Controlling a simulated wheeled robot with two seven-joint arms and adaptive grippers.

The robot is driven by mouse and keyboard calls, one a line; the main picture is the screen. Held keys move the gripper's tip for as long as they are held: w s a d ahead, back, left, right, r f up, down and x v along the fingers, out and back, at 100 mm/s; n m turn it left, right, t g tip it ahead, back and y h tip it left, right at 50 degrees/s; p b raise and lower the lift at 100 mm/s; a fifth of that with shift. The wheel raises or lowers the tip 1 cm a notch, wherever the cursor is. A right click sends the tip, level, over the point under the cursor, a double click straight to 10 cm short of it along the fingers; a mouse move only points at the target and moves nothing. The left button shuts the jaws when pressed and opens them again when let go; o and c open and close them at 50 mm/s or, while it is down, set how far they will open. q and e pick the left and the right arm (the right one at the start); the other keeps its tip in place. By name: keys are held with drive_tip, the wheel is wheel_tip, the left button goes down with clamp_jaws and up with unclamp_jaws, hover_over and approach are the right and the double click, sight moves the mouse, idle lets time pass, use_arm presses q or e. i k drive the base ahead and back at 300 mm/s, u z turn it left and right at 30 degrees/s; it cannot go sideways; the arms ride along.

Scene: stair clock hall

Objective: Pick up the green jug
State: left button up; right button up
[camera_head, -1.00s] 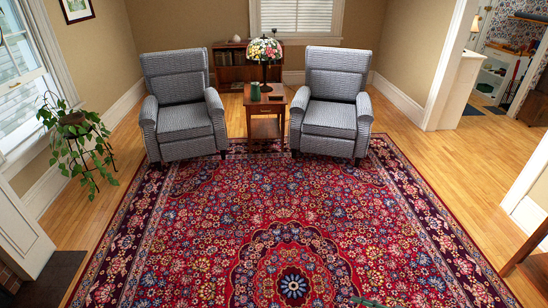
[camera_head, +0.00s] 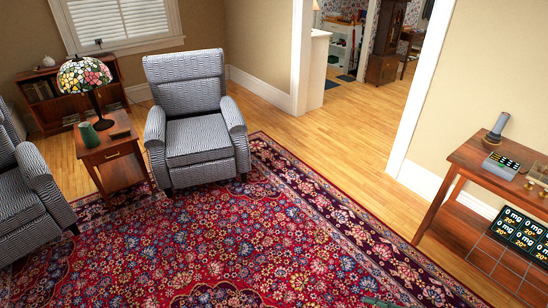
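A dark green vessel (camera_head: 89,134), which looks like the green jug, stands upright on the small wooden side table (camera_head: 112,153) between the two armchairs, at the left of the head view. It is just in front of the stained-glass lamp. Its handle cannot be made out. A green sliver (camera_head: 380,302) shows at the bottom edge, right of centre; I cannot tell what it is. Neither of my grippers is clearly in view.
A grey patterned armchair (camera_head: 198,130) stands right of the side table, another (camera_head: 28,200) left of it. The lamp (camera_head: 85,78) stands on the table. A wooden console (camera_head: 490,165) with several objects is at right. The red rug (camera_head: 270,235) is clear.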

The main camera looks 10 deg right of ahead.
sight(91, 139)
drive_tip(key=z, duration=0.3)
drive_tip(key=i, duration=2.35)
drive_tip(key=u, duration=0.45)
drive_tip(key=i, duration=1.7)
drive_tip(key=u, duration=1.75)
drive_tip(key=i, duration=0.9)
drive_tip(key=u, duration=0.6)
